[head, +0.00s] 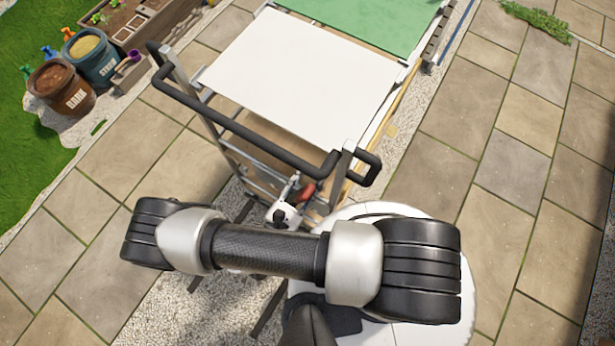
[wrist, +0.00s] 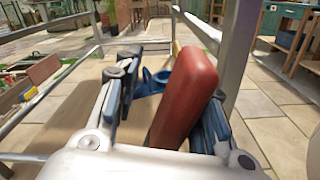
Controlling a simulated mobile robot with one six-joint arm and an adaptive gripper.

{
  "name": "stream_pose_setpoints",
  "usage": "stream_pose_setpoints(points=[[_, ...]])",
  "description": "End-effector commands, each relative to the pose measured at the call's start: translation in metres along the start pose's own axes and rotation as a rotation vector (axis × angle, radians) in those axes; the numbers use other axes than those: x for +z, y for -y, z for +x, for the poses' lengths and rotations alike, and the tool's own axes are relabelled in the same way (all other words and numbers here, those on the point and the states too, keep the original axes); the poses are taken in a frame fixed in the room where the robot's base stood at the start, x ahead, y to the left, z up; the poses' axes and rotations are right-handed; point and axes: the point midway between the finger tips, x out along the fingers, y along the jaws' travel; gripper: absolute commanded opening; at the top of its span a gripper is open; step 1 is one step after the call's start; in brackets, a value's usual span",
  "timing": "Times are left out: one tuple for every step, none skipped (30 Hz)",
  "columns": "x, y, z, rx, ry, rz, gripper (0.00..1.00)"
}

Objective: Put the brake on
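The brake lever shows as a thick red handle (wrist: 187,98) in the wrist view, rising tilted between the fingers of my gripper (wrist: 166,92). The gripper is open around it. The handle is close to the right finger, and a gap shows between it and the left finger. Whether the right finger touches it I cannot tell. In the head view the red handle (head: 308,192) is small, beside my gripper (head: 289,208), low at the near end of the cart, under its black push bar (head: 255,140). My arm hides part of that area.
The cart's white top (head: 300,75) and green panel (head: 375,20) lie beyond. Metal posts of the cart frame (wrist: 238,45) stand close to my gripper in the wrist view. Two buckets, brown (head: 62,88) and blue-grey (head: 90,55), stand far left. Paving at the right is clear.

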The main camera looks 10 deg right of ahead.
Motion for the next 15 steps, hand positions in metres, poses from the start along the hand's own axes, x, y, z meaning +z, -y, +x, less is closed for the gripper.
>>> stream_pose_setpoints(points=[[0.0,0.0,0.0,0.001,0.0,0.0,0.37],[0.0,0.0,-0.001,0.001,0.0,0.0,0.37],[0.0,-0.001,-0.002,0.002,0.0,0.001,0.37],[0.0,-0.001,-0.004,0.002,0.0,0.001,0.37],[0.0,-0.001,-0.006,0.002,0.0,0.001,0.37],[0.0,-0.001,-0.01,0.004,0.0,0.001,0.37],[0.0,-0.002,-0.014,0.005,-0.001,0.002,0.37],[0.0,-0.002,-0.019,0.005,-0.001,0.003,0.37],[-0.001,-0.002,-0.026,0.007,-0.003,0.003,0.37],[-0.001,-0.002,-0.032,0.007,-0.004,0.002,0.37],[-0.001,-0.002,-0.038,0.007,-0.003,0.004,0.37],[-0.001,-0.002,-0.048,0.008,-0.003,0.004,0.37],[-0.001,-0.002,-0.055,0.008,-0.004,0.004,0.37],[-0.001,-0.001,-0.061,0.007,-0.004,0.003,0.37],[-0.001,-0.001,-0.07,0.006,-0.004,0.004,0.37]])
